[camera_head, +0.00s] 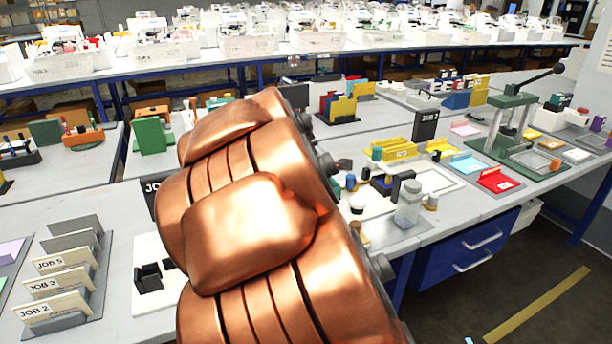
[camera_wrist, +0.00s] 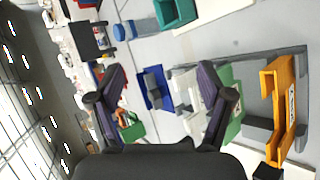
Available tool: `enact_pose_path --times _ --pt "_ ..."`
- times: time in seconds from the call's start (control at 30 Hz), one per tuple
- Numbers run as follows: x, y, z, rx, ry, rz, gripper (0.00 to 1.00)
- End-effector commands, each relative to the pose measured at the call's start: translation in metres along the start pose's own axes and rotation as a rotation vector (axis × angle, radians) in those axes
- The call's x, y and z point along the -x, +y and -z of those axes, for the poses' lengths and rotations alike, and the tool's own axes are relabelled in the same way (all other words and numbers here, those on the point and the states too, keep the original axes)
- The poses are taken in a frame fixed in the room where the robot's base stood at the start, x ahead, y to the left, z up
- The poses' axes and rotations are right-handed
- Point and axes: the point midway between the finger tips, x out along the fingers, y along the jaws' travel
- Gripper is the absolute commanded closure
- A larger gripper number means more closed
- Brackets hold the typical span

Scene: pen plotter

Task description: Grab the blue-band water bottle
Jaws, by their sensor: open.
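A clear bottle-like container (camera_head: 408,205) with a pale top stands upright near the front edge of the bench, right of my arm in the head view. I cannot make out a blue band on it, so I cannot tell if it is the blue-band water bottle. In the head view my copper-coloured arm fills the middle, and the gripper is not visible there.
Small dark and blue items (camera_head: 382,185) stand close behind and left of the clear container. A red tray (camera_head: 495,181) and a green press (camera_head: 510,125) are farther right. The wrist view shows an orange holder (camera_wrist: 283,105) at right.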

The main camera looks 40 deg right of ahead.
Motion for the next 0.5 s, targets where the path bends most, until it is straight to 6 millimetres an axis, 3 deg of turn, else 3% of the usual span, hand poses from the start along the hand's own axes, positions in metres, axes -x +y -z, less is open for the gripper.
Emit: enact_pose_path --times 0.03,0.2,0.3,0.5 --pt "-0.027 0.009 -0.007 0.09 -0.019 -0.065 0.21" --pt "-0.087 0.059 -0.016 0.466 -0.073 -0.289 0.21" --pt "-0.121 0.076 -0.015 0.703 -0.11 -0.404 0.21" --pt "-0.181 0.086 -0.001 1.141 -0.172 -0.61 0.21"
